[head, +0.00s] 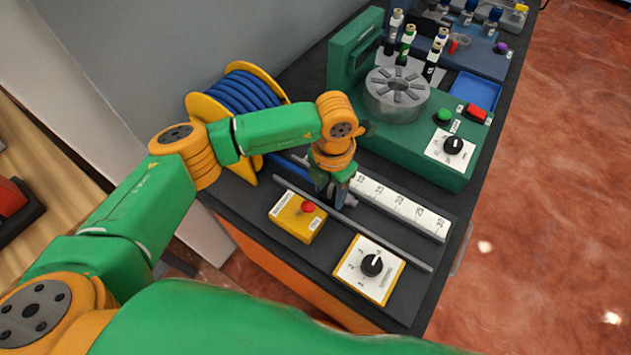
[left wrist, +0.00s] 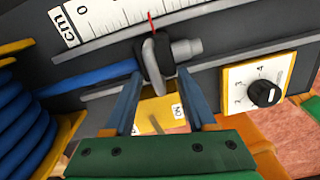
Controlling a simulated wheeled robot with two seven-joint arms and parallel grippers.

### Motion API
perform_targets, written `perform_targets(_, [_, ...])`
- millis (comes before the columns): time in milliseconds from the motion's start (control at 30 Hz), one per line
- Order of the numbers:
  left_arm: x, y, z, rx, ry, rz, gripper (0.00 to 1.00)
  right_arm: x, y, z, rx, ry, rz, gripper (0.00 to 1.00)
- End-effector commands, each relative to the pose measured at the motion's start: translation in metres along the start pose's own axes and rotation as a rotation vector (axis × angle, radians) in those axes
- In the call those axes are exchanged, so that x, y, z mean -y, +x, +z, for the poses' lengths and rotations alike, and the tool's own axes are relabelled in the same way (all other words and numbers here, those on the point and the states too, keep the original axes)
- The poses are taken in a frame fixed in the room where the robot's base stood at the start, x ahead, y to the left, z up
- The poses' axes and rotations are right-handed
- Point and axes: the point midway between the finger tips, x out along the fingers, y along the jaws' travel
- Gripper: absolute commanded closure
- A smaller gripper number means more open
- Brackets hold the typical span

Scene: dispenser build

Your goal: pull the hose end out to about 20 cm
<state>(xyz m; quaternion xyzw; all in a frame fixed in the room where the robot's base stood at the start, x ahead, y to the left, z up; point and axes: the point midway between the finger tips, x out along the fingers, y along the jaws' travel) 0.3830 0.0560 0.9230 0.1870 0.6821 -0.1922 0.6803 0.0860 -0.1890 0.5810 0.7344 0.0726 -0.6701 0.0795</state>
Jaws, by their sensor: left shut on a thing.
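My left gripper (head: 335,196) points down over the track in front of the white ruler (head: 400,207). In the left wrist view its two fingers (left wrist: 160,76) are shut on the hose end (left wrist: 157,62), a dark block with a grey nozzle pointing right. A thin red pointer (left wrist: 151,22) stands up from the hose end beside the ruler (left wrist: 112,14), near its low-number end. The blue hose (left wrist: 90,76) runs left from the hose end to the blue coil on the yellow reel (head: 203,107). In the head view the gripper hides most of the hose end. My right gripper is not in view.
A yellow box with a red button (head: 298,217) and a dial box (head: 368,270) stand in front of a thin grey rail (head: 390,240). A green machine (head: 400,150) stands behind the ruler. The track right of the gripper looks clear.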

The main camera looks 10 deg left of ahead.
Motion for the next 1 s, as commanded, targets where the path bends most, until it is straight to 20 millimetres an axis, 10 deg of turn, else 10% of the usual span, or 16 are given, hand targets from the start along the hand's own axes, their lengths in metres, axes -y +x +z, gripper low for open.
perform_targets(1000, [0.088, 0.0, 0.017, 0.002, 0.004, -0.003, 1.0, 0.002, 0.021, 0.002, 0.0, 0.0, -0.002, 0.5])
